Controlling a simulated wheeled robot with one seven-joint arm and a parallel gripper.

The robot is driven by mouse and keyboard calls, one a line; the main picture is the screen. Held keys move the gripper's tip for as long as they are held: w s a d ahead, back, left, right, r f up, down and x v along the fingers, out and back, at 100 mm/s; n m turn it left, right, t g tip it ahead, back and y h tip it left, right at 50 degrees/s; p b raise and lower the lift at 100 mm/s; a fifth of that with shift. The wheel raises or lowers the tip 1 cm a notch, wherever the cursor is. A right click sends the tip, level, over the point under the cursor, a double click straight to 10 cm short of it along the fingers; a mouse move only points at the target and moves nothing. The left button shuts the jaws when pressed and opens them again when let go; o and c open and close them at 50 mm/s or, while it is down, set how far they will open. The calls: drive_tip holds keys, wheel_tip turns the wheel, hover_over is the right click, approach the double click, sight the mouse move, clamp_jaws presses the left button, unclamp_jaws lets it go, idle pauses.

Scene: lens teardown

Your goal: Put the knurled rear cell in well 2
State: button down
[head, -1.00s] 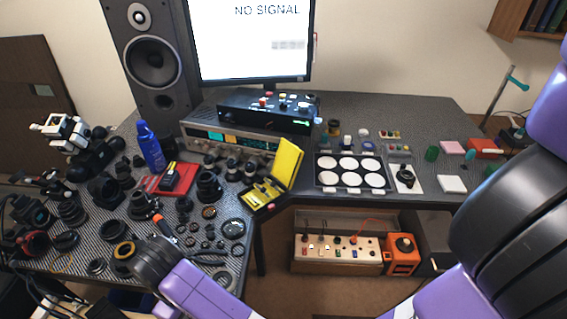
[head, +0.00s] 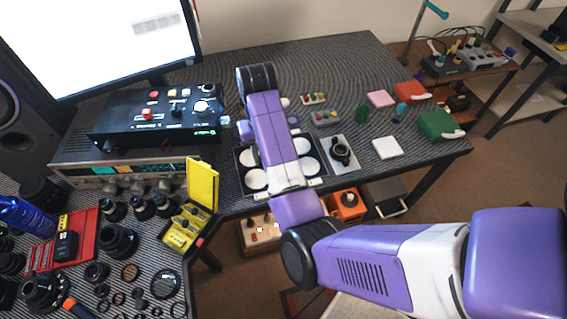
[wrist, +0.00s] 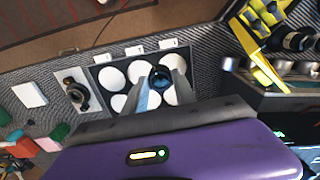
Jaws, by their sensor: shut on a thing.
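The knurled rear cell (wrist: 160,78), a dark round piece with a bluish face, is between the fingertips of my gripper (wrist: 162,86) in the wrist view. My gripper is shut on it. Both stand over the black tray (wrist: 90,72), which has several round white wells in two rows. The cell covers part of the tray, and I cannot tell its height above it. The well numbers are not readable. In the head view the tray (head: 239,176) is partly covered by my arm, which hides the fingertips and the cell.
Beside the tray is a white plate with a dark ring-shaped part (head: 340,150). A white block (head: 387,148) and a green box (head: 440,126) lie to the right. An open yellow case (head: 200,195) and a black control box (head: 160,115) stand left.

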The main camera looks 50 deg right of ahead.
drive_tip(key=d+r+m, duration=0.3)
drive_tip(key=d+r, duration=0.2)
drive_tip(key=d, duration=0.3)
wheel_tip(320, 180, down, 15)
drive_tip(key=b, duration=0.3)
drive_tip(key=shift+s+a+b, duration=0.1)
drive_tip(key=shift+b, duration=0.2)
drive_tip(key=shift+f, duration=2.15)
drive_tip(key=shift+f, duration=0.1)
drive_tip(key=c, duration=1)
unclamp_jaws()
